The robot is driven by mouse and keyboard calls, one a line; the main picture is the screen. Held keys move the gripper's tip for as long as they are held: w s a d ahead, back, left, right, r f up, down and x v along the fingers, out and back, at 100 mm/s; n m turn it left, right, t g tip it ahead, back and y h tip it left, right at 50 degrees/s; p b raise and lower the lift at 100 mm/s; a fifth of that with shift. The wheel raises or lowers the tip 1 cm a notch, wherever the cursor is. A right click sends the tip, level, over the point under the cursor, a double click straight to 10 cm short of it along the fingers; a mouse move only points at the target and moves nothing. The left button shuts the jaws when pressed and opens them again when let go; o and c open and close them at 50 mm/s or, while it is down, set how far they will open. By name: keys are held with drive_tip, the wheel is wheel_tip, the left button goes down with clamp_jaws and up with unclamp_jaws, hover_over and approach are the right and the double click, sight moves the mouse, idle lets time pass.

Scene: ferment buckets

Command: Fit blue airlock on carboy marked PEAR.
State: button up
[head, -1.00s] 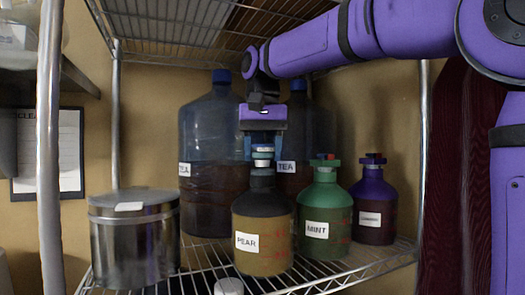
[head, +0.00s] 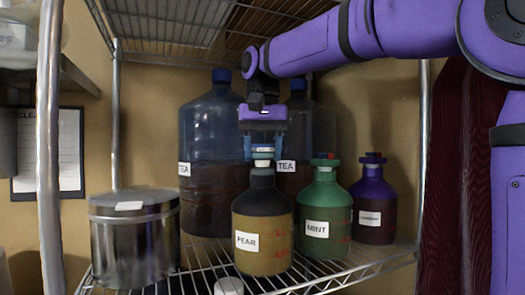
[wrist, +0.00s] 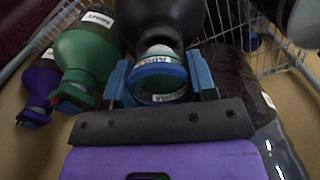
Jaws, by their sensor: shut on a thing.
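The PEAR carboy (head: 263,228) has a dark top, amber contents and a white label, and stands upright on the wire shelf. My gripper (head: 263,147) points down over its neck. The jaws are shut on the blue airlock (head: 263,155), with blue fingers on either side of it. In the wrist view the airlock (wrist: 158,82) is a blue ring with a pale labelled face between the fingertips (wrist: 160,84), lined up with the dark PEAR carboy (wrist: 165,20). Its lower end is at the carboy's mouth; I cannot tell whether it is fully seated.
The green MINT carboy (head: 325,212) and a purple carboy (head: 373,200) stand close on the right, both with red-topped fittings. Large TEA jugs (head: 212,140) are behind. A metal pot (head: 134,240) is on the left. A small white object (head: 229,286) lies in front.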

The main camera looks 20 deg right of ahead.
drive_tip(key=shift+f, duration=0.85)
idle(1.6)
drive_tip(key=o, duration=1.4)
drive_tip(key=shift+c, duration=0.2)
drive_tip(key=shift+r, duration=0.15)
drive_tip(key=shift+r, duration=3.4)
